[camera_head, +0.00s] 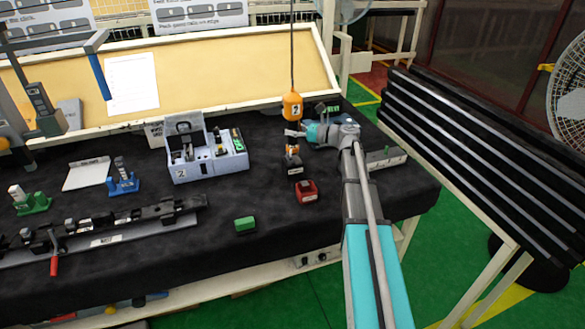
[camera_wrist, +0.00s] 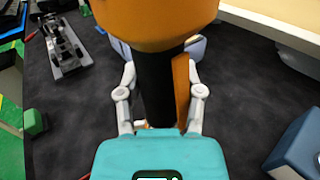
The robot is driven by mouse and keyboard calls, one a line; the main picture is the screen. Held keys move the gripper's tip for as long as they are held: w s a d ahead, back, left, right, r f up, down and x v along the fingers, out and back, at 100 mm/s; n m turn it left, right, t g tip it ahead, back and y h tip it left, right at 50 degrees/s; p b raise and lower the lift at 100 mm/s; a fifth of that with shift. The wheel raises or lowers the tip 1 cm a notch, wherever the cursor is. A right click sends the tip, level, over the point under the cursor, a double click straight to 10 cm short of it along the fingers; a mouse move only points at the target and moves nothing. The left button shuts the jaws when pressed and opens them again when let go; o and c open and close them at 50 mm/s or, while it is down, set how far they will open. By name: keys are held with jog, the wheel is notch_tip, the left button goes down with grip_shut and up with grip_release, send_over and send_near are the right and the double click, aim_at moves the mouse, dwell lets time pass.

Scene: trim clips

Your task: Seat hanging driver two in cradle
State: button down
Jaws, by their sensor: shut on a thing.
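The hanging driver (camera_head: 292,105) has an orange top marked 2 and hangs upright from a dark cable. My gripper (camera_head: 294,133) is at it, just below the orange top. In the wrist view the driver's orange top (camera_wrist: 155,20) fills the upper middle. Its black shaft (camera_wrist: 155,85) stands between the fingers of my gripper (camera_wrist: 160,118), which is shut on it. An orange strip (camera_wrist: 181,90) runs along the shaft's right side. Below my gripper in the head view is a black block (camera_head: 294,166); I cannot tell whether it belongs to the driver. I cannot tell which fixture is the cradle.
A pale blue tray (camera_head: 207,172) marked 2 holds parts left of my gripper. A red block (camera_head: 307,191) and a green block (camera_head: 245,224) lie nearer. A blue stand (camera_head: 123,187) and long clip rail (camera_head: 105,232) are farther left. Dark cloth between them is clear.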

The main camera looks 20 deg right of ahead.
jog(key=shift+f, duration=0.1)
jog(key=shift+c, duration=0.8)
grip_release()
jog(key=shift+o, duration=0.2)
jog(key=shift+o, duration=0.6)
jog(key=shift+d, duration=0.1)
jog(key=r+p+v, duration=0.2)
jog(key=v, duration=0.8)
dwell(1.5)
dwell(0.4)
